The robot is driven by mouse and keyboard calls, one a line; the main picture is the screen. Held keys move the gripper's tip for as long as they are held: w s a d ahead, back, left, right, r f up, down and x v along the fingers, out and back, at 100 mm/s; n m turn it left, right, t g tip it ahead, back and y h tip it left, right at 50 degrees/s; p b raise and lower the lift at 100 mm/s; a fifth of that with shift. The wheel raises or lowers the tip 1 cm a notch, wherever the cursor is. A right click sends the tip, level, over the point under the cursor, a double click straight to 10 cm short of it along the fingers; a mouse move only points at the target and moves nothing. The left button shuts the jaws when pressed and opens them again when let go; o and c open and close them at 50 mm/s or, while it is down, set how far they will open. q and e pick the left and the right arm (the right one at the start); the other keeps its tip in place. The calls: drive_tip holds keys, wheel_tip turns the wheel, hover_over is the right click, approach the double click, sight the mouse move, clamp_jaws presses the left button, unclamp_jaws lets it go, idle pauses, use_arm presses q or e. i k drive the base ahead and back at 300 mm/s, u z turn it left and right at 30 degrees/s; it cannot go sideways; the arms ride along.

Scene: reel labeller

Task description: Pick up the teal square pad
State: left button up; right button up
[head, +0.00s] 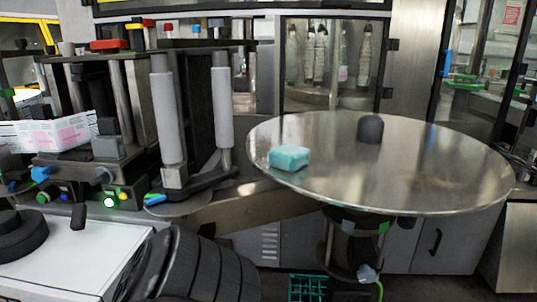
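The teal square pad (289,157) lies flat near the left edge of the round steel table (420,170) in the head view. It is a small, thick block with soft corners, and its top and front sides are visible. Nothing is touching it from above. Neither of my grippers shows in this view.
A dark grey knob (370,129) stands at the back middle of the round table. The labelling machine, with two upright grey rollers (168,110), stands left of the table. A teal crate (308,288) is on the floor below. The table's front and right are clear.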

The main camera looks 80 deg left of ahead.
sight(289, 158)
drive_tip(key=u, duration=2.3)
